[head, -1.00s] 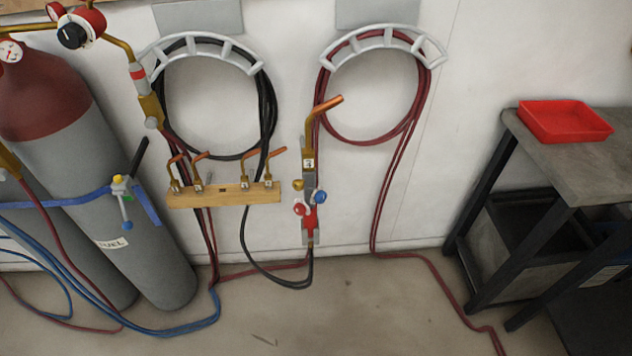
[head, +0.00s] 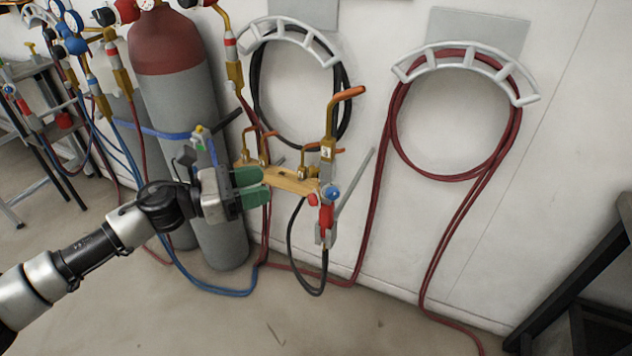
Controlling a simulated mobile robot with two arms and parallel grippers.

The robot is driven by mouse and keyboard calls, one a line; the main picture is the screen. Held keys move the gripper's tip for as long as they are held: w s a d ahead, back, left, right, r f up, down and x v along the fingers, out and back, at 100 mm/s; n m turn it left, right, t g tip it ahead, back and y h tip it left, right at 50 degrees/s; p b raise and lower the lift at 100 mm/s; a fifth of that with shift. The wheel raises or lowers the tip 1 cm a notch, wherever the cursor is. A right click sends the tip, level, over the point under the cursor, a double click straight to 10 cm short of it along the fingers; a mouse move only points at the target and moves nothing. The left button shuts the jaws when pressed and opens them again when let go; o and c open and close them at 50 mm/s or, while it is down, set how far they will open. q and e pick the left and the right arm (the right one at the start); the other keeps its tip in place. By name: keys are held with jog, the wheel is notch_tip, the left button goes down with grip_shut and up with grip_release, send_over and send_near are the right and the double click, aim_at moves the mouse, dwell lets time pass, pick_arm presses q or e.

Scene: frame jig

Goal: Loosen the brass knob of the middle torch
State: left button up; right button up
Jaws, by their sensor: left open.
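A torch (head: 327,165) hangs upright on the wall bracket, right of the wooden tip rack, with a copper tip at its top. Its red knob (head: 312,200) and blue knob (head: 333,193) show near its lower end. The brass knob is not clearly told apart from the brass-coloured rack behind it. My left gripper (head: 266,186) has green fingers, open and empty, pointing right toward the torch. It appears left of the torch, in front of the rack's left end, and apart from the torch's knobs. My right gripper is not in view.
The wooden rack (head: 290,181) holds several copper tips. A gas cylinder (head: 215,235) with a blue strap stands behind my left arm. A black hose and red hoses (head: 440,250) hang from wall hooks. A dark bench stands at the right edge. The floor in front is clear.

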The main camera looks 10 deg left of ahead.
aim_at(309, 171)
pick_arm(q)
jog(key=p+x, duration=0.1)
jog(key=x, duration=0.3)
jog(key=p+x, duration=0.1)
jog(key=x, duration=0.4)
jog(key=shift+w+p, duration=0.3)
jog(key=shift+w+d, duration=0.2)
jog(key=shift+d, duration=0.25)
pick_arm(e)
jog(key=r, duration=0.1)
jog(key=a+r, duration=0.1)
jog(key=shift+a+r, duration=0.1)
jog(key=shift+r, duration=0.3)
